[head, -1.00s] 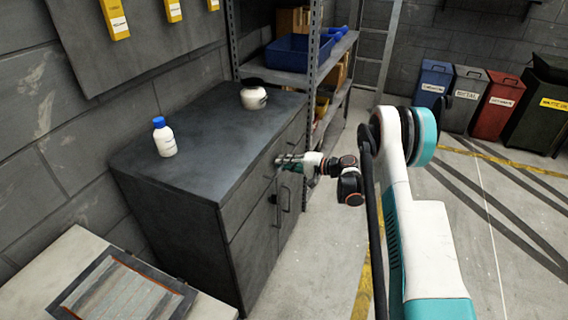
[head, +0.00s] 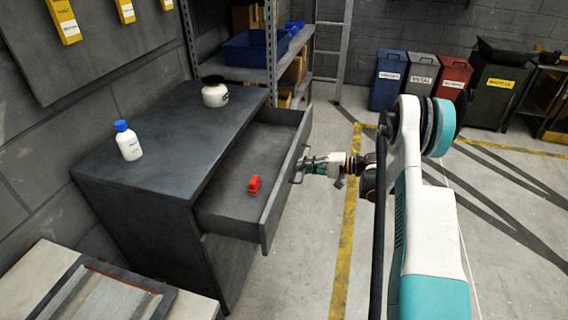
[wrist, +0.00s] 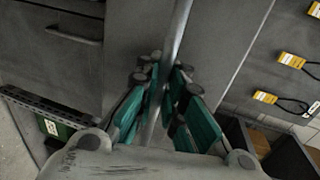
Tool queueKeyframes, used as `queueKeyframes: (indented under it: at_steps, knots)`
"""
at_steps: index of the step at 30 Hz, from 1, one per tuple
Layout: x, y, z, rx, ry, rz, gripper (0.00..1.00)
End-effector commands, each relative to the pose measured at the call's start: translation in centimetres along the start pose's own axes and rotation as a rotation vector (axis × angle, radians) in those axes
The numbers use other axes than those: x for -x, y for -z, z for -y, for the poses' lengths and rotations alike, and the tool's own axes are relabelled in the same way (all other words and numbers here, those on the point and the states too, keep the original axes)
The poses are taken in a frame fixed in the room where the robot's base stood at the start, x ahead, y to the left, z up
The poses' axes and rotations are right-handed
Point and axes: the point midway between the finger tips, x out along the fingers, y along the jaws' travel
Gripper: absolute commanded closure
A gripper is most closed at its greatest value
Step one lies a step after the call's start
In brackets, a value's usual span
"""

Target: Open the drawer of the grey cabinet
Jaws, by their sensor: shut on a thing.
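The grey cabinet (head: 150,160) stands against the wall with its top drawer (head: 228,196) pulled well out. A small red object (head: 254,185) lies inside the drawer. My gripper (head: 303,168) is at the drawer's front, shut on the drawer handle (head: 297,176). In the wrist view the teal fingers of my gripper (wrist: 160,105) close on both sides of the handle bar (wrist: 172,50). The gripper partly hides the handle.
A shelf with a blue crate (head: 250,50) is behind. Several bins stand at the back. The floor right of the drawer is clear.

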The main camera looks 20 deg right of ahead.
Motion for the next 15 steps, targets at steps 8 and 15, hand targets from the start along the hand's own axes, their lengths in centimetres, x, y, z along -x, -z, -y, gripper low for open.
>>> queueKeyframes:
  at_steps: [8,15]
  knots:
    - [5.3,0.1,-1.0,-0.001,0.001,-0.002,1.0]
    - [7.3,0.0,-1.4,0.0,0.001,0.0,1.0]
